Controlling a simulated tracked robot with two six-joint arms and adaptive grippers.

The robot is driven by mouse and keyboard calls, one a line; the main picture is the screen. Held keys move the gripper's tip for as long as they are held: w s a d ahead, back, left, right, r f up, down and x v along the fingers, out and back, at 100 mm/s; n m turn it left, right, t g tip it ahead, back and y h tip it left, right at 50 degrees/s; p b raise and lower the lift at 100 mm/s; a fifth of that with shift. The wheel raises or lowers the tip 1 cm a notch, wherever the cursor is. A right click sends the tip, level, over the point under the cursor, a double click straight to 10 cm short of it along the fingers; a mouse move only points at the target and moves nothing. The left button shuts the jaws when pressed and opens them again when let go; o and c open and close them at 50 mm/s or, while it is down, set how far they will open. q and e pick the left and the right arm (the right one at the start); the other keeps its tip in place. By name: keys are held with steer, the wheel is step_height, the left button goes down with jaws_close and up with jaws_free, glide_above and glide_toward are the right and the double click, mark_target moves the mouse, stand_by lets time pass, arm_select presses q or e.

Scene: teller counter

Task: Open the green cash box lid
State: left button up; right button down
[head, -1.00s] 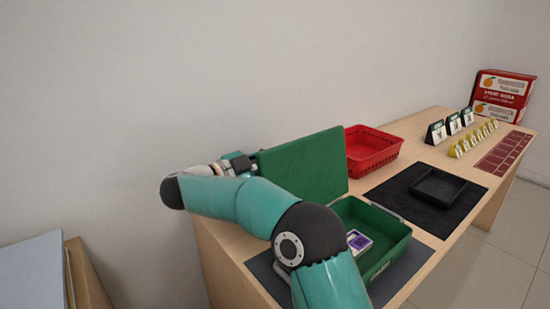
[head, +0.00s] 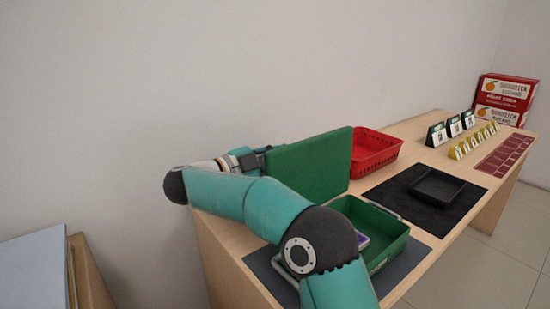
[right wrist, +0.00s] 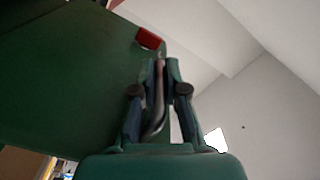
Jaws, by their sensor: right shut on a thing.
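The green cash box (head: 388,238) stands on a dark mat with its lid raised. The lid (head: 312,165) stands up at the back left of the box, showing its flat green face. A purple item (head: 362,241) lies inside the box, partly hidden by my arm. My right gripper (head: 258,157) is at the lid's left edge, partly hidden behind it. In the right wrist view my right gripper's fingers (right wrist: 160,78) are closed around a thin grey curved bar at the edge of the lid (right wrist: 75,75). My left gripper is not in view.
A red basket (head: 373,150) stands just behind the lid. A black tray (head: 438,190) on a black mat (head: 400,192) lies to the right. Small signs, yellow markers and red boxes (head: 505,98) stand farther back. The wall is behind the counter (head: 225,250).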

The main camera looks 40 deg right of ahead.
steer(key=c, duration=1.2)
jaws_free()
steer(key=shift+w+a, duration=0.1)
steer(key=shift+a, duration=0.45)
steer(key=a, duration=0.6)
steer(key=shift+w+a, duration=0.15)
steer(key=shift+w, duration=0.2)
steer(key=shift+f, duration=0.1)
